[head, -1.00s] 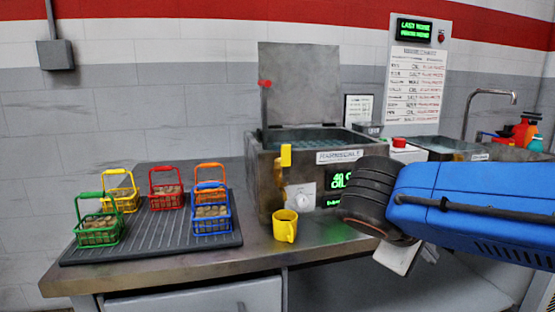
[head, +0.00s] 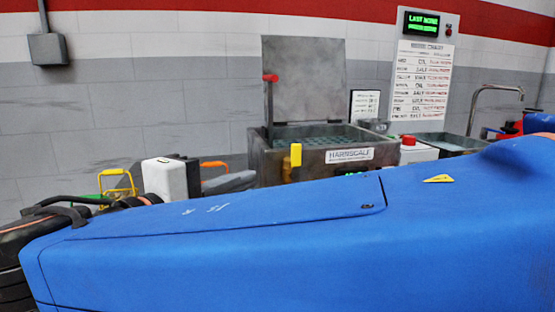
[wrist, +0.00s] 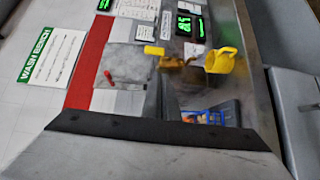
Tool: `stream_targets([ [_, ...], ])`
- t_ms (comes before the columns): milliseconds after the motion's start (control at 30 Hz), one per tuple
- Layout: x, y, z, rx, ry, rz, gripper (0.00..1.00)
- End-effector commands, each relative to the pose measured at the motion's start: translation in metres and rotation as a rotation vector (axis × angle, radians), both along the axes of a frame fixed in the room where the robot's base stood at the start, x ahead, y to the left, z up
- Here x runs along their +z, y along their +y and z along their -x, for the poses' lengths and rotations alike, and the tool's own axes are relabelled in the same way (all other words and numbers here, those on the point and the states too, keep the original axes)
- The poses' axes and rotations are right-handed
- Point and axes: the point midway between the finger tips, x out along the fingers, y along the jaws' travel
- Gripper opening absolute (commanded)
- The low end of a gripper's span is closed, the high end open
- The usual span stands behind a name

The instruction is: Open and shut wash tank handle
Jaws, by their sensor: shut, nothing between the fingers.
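The wash tank (head: 330,160), labelled HARNSCALE, stands on the bench with its grey lid (head: 303,80) raised. A red-knobbed lever (head: 270,100) stands upright at its left. A yellow handle (head: 295,154) is upright at its front left. In the wrist view the yellow handle (wrist: 154,50) and the red knob (wrist: 107,76) show beyond my fingers. My gripper (head: 240,181) is shut and empty, left of the tank and apart from the handle as far as I can see. My blue arm hides the tank's lower front in the head view.
A sink (head: 455,142) is at the right.

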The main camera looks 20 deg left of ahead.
Motion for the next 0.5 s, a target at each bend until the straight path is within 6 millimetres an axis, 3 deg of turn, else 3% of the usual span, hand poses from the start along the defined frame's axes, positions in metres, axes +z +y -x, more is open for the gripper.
stream_targets([
  [100,0.007,0.016,0.018,0.027,-0.037,-0.003,0.00],
  [233,0.009,0.021,0.023,0.034,-0.051,-0.004,0.00],
  [500,0.010,0.013,-0.007,0.031,-0.053,-0.005,0.00],
])
